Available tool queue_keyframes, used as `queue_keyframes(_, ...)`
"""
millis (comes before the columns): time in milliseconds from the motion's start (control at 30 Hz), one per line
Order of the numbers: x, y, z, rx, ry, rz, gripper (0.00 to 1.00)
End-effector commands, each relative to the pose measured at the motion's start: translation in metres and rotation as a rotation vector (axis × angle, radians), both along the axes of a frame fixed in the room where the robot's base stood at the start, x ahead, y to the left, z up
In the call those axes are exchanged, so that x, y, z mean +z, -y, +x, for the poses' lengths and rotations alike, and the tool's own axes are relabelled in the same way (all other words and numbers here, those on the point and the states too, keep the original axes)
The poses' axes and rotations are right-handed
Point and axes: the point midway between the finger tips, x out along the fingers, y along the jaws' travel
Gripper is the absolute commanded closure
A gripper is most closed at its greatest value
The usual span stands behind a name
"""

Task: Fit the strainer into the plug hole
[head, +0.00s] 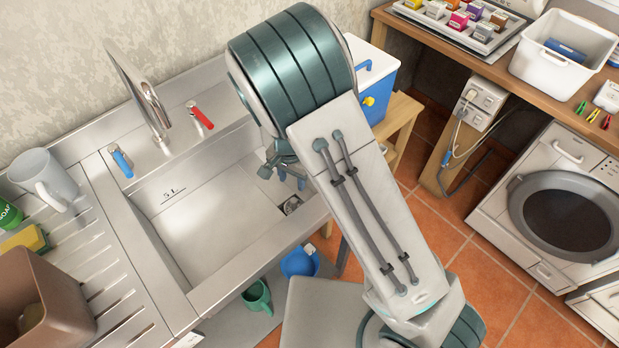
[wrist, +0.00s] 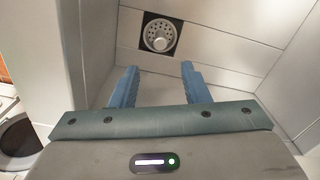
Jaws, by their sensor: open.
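The strainer (wrist: 158,34) is a round, perforated metal disc. In the wrist view it lies at the plug hole (wrist: 176,19), within its dark square surround on the sink floor; I cannot tell whether it is fully seated. In the head view, the plug hole area (head: 291,205) shows small near the right end of the steel basin (head: 200,232), partly beside my arm. My gripper (wrist: 160,66) has its two blue fingers apart with nothing between them. The strainer is beyond the fingertips, apart from them. In the head view my gripper (head: 290,180) is low over the basin, partly hidden by my arm.
The basin walls enclose my gripper. A tap (head: 150,98) with blue (head: 120,161) and red (head: 200,115) levers stands behind the basin. A draining board (head: 105,265) with a grey jug (head: 45,179) and brown tub (head: 42,300) is left. A blue-and-white box (head: 372,85) stands right.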

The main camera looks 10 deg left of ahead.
Motion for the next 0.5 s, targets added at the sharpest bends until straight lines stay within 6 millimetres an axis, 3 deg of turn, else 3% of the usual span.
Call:
queue_keyframes(267, 0.009, 0.004, 0.001, 0.002, -0.002, 0.012, 0.58)
queue_keyframes(367, 0.029, 0.014, 0.003, 0.011, -0.005, 0.041, 0.58)
queue_keyframes(500, 0.073, 0.042, 0.003, 0.045, 0.001, 0.1, 0.58)
